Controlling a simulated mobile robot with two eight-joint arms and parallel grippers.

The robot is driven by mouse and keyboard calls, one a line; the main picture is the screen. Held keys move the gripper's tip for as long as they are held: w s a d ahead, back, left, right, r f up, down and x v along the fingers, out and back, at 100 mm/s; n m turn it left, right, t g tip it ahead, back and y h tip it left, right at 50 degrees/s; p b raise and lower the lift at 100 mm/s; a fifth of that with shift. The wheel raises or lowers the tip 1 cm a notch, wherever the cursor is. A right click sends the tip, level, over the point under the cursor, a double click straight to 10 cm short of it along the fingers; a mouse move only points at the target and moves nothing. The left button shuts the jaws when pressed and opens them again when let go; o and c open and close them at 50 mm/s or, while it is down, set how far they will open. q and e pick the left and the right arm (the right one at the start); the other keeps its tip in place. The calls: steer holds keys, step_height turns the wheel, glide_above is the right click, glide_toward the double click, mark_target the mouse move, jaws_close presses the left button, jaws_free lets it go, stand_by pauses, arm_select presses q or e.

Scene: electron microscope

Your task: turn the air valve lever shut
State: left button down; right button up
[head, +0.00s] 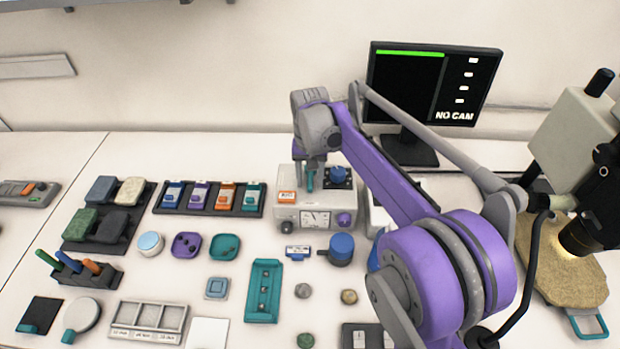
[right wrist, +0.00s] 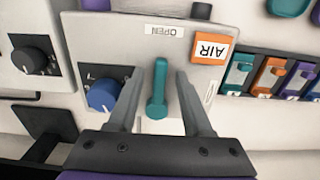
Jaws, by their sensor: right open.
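The air valve lever (right wrist: 157,92) is a teal handle on the top of a light grey box (head: 287,214). In the right wrist view it points down the picture, away from the label "OPEN" (right wrist: 164,31), and an orange "AIR" label (right wrist: 210,48) is beside it. My right gripper (right wrist: 164,75) is open, with one finger on each side of the lever and gaps to both. In the head view the lever (head: 309,180) shows as a small teal piece under my right gripper (head: 309,186). My left gripper is not in view.
A blue knob (right wrist: 104,95) sits close beside one finger on the same box. A rack of coloured clips (head: 208,198) stands left of the box. A monitor (head: 430,85) stands behind, and a microscope (head: 575,140) is at the right. Small dishes and trays cover the front table.

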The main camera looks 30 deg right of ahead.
jaws_close()
stand_by(1.4)
